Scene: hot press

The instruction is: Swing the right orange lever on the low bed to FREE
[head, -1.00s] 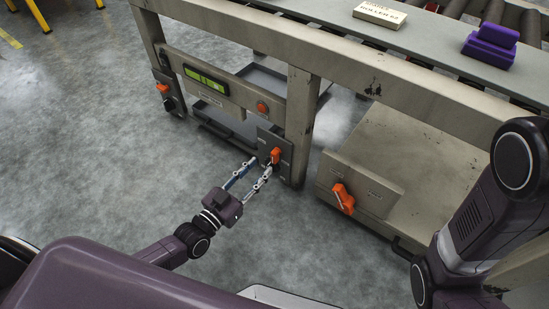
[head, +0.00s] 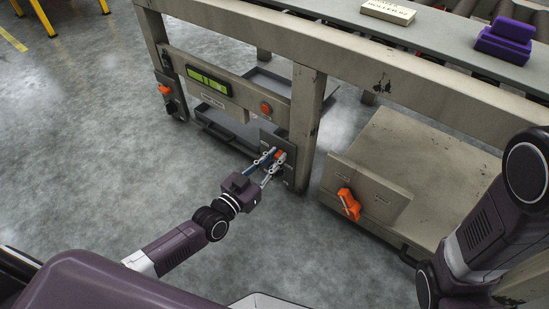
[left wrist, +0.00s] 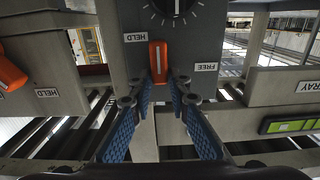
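An orange lever (head: 279,155) stands on a grey plate on the frame's middle leg. In the left wrist view the lever (left wrist: 158,60) points straight along the picture between an upside-down HELD label (left wrist: 135,37) on the left and FREE label (left wrist: 206,67) on the right. My left gripper (head: 268,162) is at this lever. In the left wrist view its blue-padded fingers (left wrist: 162,92) are apart, one on each side of the lever's near end; contact is unclear. Another orange lever (head: 349,204) is on the beige low box to the right. My right gripper is out of view.
A purple block (head: 506,40) and a labelled box (head: 388,12) lie above. Floor in front is clear.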

